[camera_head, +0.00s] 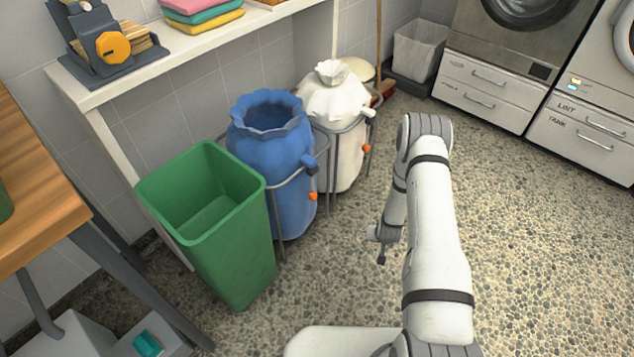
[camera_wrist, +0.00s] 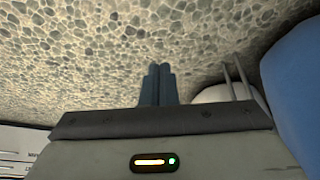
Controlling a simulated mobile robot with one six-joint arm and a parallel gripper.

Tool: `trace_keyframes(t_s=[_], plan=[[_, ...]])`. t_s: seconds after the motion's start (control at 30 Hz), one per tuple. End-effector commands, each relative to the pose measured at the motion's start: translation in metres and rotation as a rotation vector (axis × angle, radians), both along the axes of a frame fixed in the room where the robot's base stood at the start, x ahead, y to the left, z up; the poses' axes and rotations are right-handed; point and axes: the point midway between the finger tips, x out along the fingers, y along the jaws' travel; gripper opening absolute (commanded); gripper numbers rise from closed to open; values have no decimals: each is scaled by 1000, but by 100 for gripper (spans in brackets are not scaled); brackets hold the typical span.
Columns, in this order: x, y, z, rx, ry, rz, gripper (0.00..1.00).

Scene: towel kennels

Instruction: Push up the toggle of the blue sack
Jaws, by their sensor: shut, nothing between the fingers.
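The blue sack (camera_head: 285,172) hangs upright in a grey wire stand, with its ruffled mouth open. On its right side a dark blue knob (camera_head: 310,164) sticks out, with a small orange piece (camera_head: 313,196) below it. I cannot tell for sure which of these is the toggle. My gripper (camera_head: 381,256) is to the right of the sack, apart from it and pointing down. In the wrist view its fingers (camera_wrist: 158,84) are together and empty. The blue sack also shows at the right edge there (camera_wrist: 298,85); its knob and orange piece are not visible in that view.
A green bin (camera_head: 205,215) stands left of the blue sack. A white sack (camera_head: 335,105) with a gathered top stands behind it. A white shelf (camera_head: 150,75) runs along the wall. Washers (camera_head: 500,85) stand at the back right.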

Motion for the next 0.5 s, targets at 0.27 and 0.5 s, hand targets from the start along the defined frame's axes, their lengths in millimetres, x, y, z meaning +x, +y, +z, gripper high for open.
trace_keyframes(t_s=[0.27,0.5], plan=[[-74,1,-33,92,352,-318,0],[-126,37,-40,263,629,-582,0]])
